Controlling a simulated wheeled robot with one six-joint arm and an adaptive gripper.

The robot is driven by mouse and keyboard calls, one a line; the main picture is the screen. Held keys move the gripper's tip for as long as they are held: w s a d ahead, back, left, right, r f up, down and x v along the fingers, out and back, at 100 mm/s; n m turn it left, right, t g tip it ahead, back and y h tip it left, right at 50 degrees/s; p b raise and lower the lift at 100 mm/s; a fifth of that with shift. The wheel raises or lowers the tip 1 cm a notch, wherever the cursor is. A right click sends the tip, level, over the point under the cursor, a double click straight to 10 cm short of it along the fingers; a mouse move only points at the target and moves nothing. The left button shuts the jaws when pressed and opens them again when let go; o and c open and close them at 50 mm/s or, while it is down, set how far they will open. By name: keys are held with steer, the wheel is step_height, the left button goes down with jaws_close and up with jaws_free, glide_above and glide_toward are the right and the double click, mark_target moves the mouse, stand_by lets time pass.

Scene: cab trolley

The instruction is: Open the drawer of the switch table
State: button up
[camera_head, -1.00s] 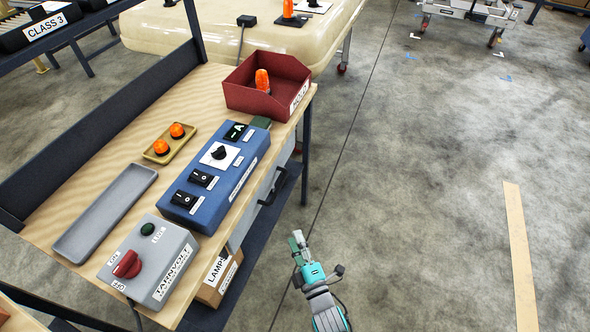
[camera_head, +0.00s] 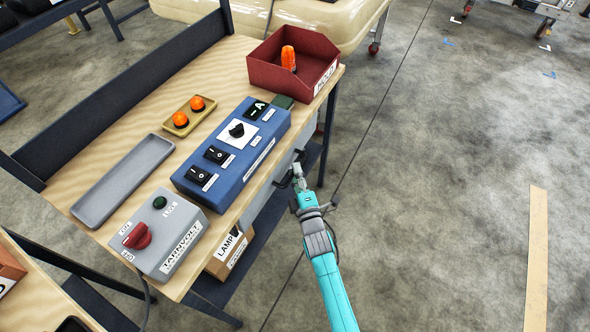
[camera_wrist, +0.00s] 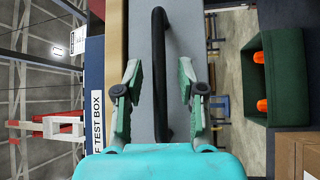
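The switch table's wooden top (camera_head: 235,60) shows in the head view, with the grey drawer front (camera_head: 266,212) under its right edge. The drawer looks closed. In the wrist view the grey drawer front (camera_wrist: 141,40) carries a black bar handle (camera_wrist: 160,72). My gripper (camera_wrist: 160,80) is open, with one finger on each side of the handle; I cannot tell whether either touches it. In the head view my gripper (camera_head: 299,178) is at the drawer front and hides part of the handle.
On the top are a blue switch box (camera_head: 235,155), a grey box with a red knob (camera_head: 165,235), a grey tray (camera_head: 122,180), a yellow tray (camera_head: 188,117) and a red bin (camera_head: 293,65). A cardboard box (camera_head: 229,254) sits below.

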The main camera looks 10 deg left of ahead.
steer(key=shift+w+a+r, duration=0.1)
steer(key=shift+w+a, duration=0.2)
steer(key=shift+w, duration=0.3)
jaws_close()
